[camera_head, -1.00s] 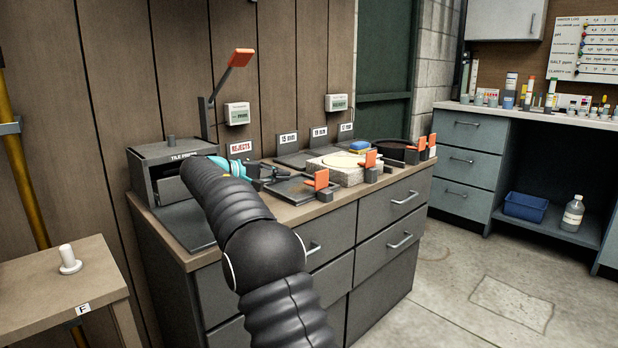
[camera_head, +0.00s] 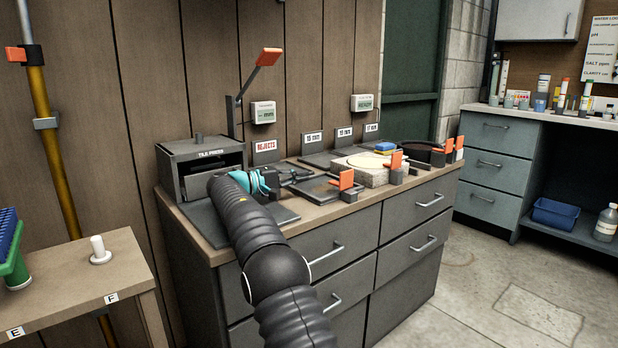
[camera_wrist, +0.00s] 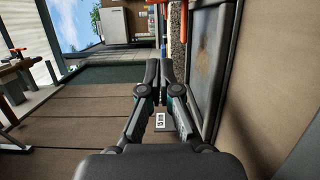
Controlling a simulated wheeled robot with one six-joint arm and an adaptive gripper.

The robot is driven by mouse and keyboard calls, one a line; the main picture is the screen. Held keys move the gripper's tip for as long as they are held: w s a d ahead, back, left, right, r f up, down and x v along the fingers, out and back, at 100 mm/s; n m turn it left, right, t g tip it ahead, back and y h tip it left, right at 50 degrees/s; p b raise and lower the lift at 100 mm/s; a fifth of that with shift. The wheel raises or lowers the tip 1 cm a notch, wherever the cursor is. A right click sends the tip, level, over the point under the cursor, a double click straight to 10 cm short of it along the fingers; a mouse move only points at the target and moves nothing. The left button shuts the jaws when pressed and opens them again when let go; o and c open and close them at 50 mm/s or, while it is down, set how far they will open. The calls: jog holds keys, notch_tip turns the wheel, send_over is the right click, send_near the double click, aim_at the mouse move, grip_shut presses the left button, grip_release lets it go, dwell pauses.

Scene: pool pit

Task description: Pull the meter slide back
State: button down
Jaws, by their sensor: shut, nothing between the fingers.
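My gripper (camera_head: 304,177) points right above the worktop (camera_head: 316,211), in front of the tile press (camera_head: 181,174). In the wrist view its two dark fingers (camera_wrist: 160,68) are shut and empty. Several upright orange tabs on dark blocks stand along the front and right of the worktop. The nearest orange tab (camera_head: 346,179) is just right of my gripper, apart from it. Another tab (camera_head: 396,160) stands by the pale stone block (camera_head: 362,175). I cannot tell which part is the meter slide; no label names it.
Two small display boxes (camera_head: 262,113) (camera_head: 363,103) hang on the wall. A side table (camera_head: 70,283) with a white peg (camera_head: 99,250) is at left. Open floor lies at right.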

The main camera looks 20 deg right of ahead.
jog(key=d, duration=0.8)
jog(key=shift+w, duration=0.4)
jog(key=shift+s+d+f, duration=0.1)
jog(key=shift+s+d, duration=0.1)
jog(key=shift+d, duration=0.15)
jog(key=shift+s+d+b, duration=0.25)
jog(key=shift+s, duration=0.6)
jog(key=shift+s+d+b, duration=0.2)
jog(key=shift+s+d, duration=0.05)
jog(key=shift+s, duration=0.6)
